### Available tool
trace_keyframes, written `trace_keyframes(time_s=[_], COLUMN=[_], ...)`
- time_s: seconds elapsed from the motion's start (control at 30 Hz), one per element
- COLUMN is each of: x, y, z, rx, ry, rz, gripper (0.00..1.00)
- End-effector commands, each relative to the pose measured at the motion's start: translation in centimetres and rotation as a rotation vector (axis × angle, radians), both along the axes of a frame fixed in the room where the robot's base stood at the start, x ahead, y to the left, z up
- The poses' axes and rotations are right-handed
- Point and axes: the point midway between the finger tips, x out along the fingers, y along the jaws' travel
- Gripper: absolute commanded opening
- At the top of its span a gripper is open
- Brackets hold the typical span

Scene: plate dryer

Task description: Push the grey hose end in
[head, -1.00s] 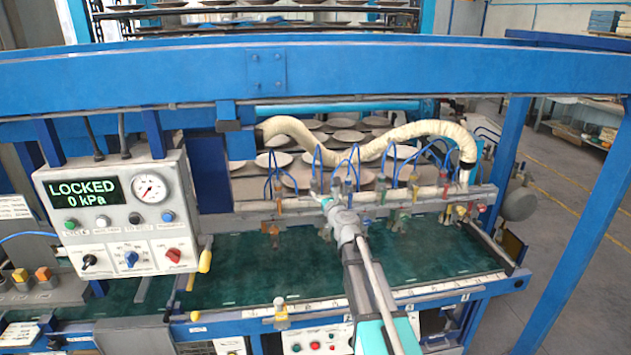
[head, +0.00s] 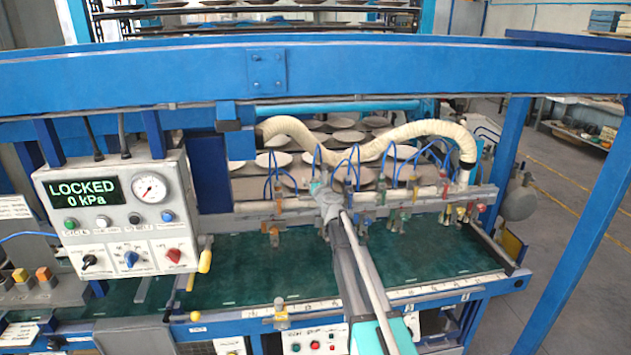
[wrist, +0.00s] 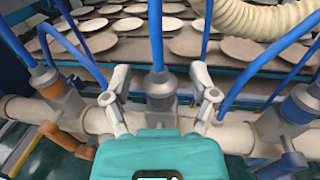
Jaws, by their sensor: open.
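A grey hose end (wrist: 160,88) with a blue hose rising from it stands in the middle of the wrist view, above the pale manifold pipe (wrist: 95,120). My gripper (wrist: 160,78) is open, with one finger to the left of the grey hose end and one to the right. A gap shows on both sides, so neither finger appears to touch it. The teal gripper body hides the lower part of the fitting. In the head view my gripper (head: 320,188) is at the manifold, and my arm hides the fitting's details.
An orange lever (wrist: 68,140) sits low left. A thick cream hose (wrist: 262,22) hangs at the upper right. The panel display (head: 83,191) reads LOCKED, 0 kPa.

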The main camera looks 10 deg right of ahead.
Motion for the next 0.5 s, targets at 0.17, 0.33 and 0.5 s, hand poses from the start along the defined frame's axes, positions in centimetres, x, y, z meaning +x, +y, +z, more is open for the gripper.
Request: trace_keyframes(time_s=[0.17,0.33,0.5], x=[-0.02,-0.03,-0.02], y=[0.02,0.02,0.02], z=[0.0,0.0,0.0], rx=[0.0,0.0,0.0], ry=[0.0,0.0,0.0], rz=[0.0,0.0,0.0], gripper=[0.75,0.44,0.12])
